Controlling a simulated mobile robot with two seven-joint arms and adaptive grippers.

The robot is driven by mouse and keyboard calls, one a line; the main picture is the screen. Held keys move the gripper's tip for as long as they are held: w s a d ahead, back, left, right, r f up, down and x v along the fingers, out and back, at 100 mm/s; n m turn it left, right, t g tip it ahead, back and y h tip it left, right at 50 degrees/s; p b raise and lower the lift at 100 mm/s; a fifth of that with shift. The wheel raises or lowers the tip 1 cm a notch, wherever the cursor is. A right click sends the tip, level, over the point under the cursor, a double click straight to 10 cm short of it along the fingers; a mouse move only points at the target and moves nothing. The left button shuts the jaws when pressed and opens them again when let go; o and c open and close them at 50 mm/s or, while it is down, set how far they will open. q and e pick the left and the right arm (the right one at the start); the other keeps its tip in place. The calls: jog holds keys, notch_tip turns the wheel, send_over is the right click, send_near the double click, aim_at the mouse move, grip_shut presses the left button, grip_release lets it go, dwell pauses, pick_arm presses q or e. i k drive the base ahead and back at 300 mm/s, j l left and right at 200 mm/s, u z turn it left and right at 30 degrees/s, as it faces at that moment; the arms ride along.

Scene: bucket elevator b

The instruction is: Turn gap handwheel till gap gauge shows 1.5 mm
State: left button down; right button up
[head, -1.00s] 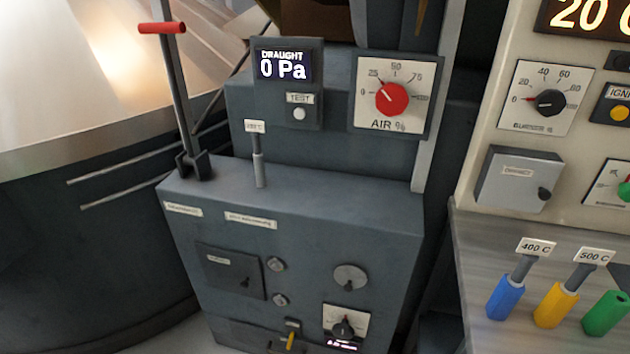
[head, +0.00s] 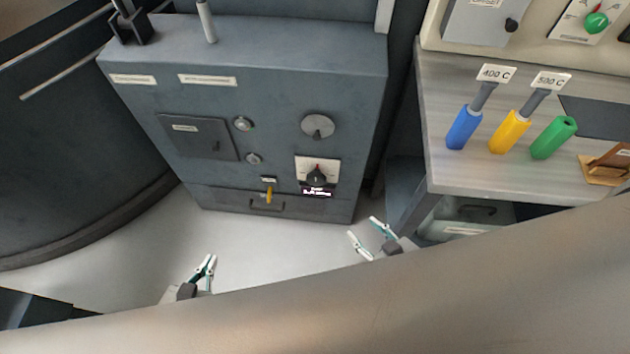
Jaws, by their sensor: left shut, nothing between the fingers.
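A grey cabinet (head: 270,60) stands in the middle of the head view. On its front is a round grey wheel (head: 317,126) with a small dark grip, which looks like a handwheel. Below it is a dial plate with a black knob (head: 317,176) and a small lit display (head: 316,191), too small to read; I cannot tell if this is the gap gauge. My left gripper (head: 210,258) is shut and empty, low in front of the cabinet's lower left. My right gripper (head: 364,229) is open and empty, below and right of the dial, apart from the cabinet.
A small hatch (head: 199,137), two round fittings and a yellow lever (head: 269,195) are also on the cabinet front. A bench (head: 500,180) at right holds blue, yellow and green handled tools. A curved dark vessel (head: 70,150) is at left. Pale floor (head: 280,250) is clear.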

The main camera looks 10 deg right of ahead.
aim_at(316, 178)
jog(key=k+l, duration=0.15)
jog(key=l, duration=0.15)
jog(key=k+l, duration=0.1)
jog(key=l, duration=0.2)
jog(key=k+l, duration=0.15)
jog(key=l, duration=0.5)
jog(key=i+l, duration=0.15)
jog(key=l, duration=0.25)
